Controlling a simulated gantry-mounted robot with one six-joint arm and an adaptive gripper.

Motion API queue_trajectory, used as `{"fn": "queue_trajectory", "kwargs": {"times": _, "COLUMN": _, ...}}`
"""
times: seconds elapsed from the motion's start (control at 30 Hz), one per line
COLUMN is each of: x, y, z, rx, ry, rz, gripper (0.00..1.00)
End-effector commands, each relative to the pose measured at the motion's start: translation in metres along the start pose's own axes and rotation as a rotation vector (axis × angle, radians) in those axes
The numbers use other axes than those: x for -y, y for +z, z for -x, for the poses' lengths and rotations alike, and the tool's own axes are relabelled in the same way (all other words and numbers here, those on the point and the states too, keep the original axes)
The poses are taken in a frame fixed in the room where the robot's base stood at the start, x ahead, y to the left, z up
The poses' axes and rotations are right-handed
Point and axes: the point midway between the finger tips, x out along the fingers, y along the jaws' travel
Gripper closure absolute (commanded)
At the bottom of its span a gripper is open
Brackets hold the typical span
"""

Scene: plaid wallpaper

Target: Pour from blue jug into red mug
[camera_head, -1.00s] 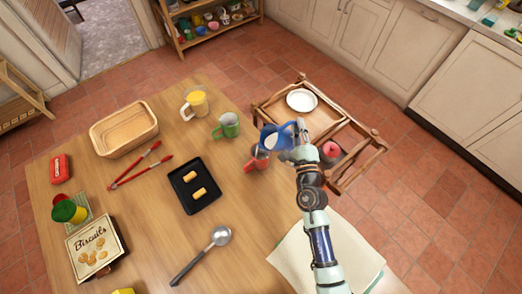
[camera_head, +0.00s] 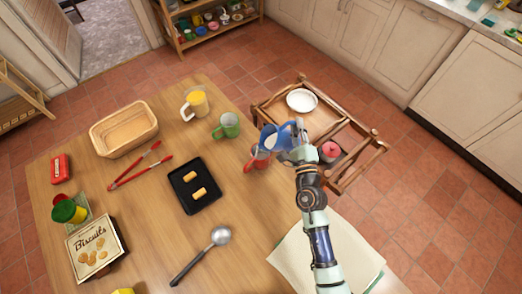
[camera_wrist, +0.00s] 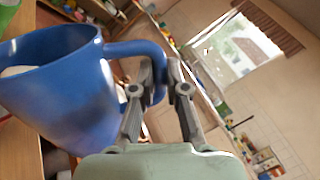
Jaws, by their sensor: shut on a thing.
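My gripper (camera_head: 298,143) is shut on the handle of the blue jug (camera_wrist: 65,95); in the wrist view its fingers (camera_wrist: 160,78) close around that handle. The jug (camera_head: 286,136) is held up off the table and tilted, and something white shows inside its mouth. The red mug (camera_head: 252,164) stands on the table just below and left of the jug, partly covered by it in the head view. Something pale shows between the jug's lip and the mug, too small to tell whether it is a stream.
A wooden cart (camera_head: 270,97) stands beyond the table edge.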

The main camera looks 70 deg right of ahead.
Motion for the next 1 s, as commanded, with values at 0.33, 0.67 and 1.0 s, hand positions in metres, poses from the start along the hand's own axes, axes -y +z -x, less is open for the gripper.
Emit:
{"fn": "queue_trajectory", "kwargs": {"times": 0.33, "x": 0.0018, "y": 0.0028, "z": -0.0005, "rx": 0.004, "ry": -0.003, "rz": 0.012, "gripper": 1.0}}
{"fn": "queue_trajectory", "kwargs": {"times": 0.67, "x": 0.002, "y": 0.0042, "z": -0.0005, "rx": 0.005, "ry": -0.003, "rz": 0.022, "gripper": 1.0}}
{"fn": "queue_trajectory", "kwargs": {"times": 1.0, "x": 0.0024, "y": 0.0059, "z": -0.0006, "rx": 0.008, "ry": -0.003, "rz": 0.034, "gripper": 1.0}}
